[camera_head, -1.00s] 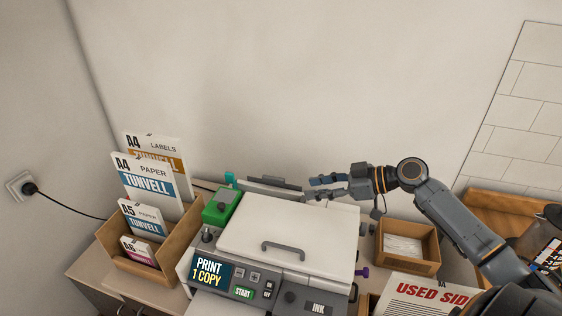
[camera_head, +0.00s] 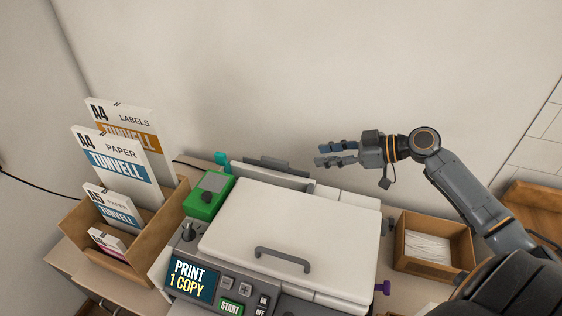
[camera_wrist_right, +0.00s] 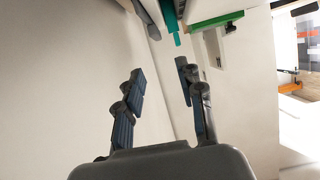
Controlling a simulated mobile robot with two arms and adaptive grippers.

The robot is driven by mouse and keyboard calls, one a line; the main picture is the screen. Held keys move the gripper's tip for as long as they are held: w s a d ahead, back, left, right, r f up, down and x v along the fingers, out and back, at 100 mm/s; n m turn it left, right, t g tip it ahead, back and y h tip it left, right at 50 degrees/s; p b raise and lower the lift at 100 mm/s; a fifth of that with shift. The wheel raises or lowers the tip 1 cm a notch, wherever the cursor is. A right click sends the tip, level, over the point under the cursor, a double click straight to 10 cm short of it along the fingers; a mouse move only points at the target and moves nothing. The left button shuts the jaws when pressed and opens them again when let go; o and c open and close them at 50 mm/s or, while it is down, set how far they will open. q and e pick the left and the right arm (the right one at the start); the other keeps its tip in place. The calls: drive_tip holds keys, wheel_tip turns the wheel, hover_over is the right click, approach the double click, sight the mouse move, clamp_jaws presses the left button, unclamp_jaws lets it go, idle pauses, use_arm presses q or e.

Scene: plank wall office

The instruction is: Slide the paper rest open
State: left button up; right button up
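The printer (camera_head: 295,225) stands on the counter with its white lid shut. The paper rest (camera_head: 272,176) is a light panel with a dark grey top piece (camera_head: 283,164), upright along the printer's back edge. My right gripper (camera_head: 321,155) is open and empty, pointing left, just right of the paper rest and apart from it. In the wrist view its two fingers (camera_wrist_right: 160,78) are spread, with a grey edge, probably the rest, beyond them at the top. My left gripper is not in view.
A green box (camera_head: 208,196) and a teal part (camera_head: 221,160) sit at the printer's back left. A cardboard holder (camera_head: 160,232) with paper packs stands left. An open carton (camera_head: 465,246) stands right, and a purple knob (camera_head: 382,288) sticks out of the printer's right side.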

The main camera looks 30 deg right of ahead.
sight(277, 160)
drive_tip(key=p+x, duration=0.2)
drive_tip(key=x, duration=0.4)
drive_tip(key=p+x, duration=0.1)
drive_tip(key=x, duration=0.6)
drive_tip(key=shift+w+d+f+p, duration=0.2)
drive_tip(key=shift+w+f+p, duration=0.05)
drive_tip(key=shift+p, duration=0.15)
drive_tip(key=shift+w+a+f, duration=0.3)
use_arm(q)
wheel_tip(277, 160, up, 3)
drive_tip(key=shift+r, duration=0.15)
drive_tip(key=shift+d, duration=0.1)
use_arm(e)
clamp_jaws()
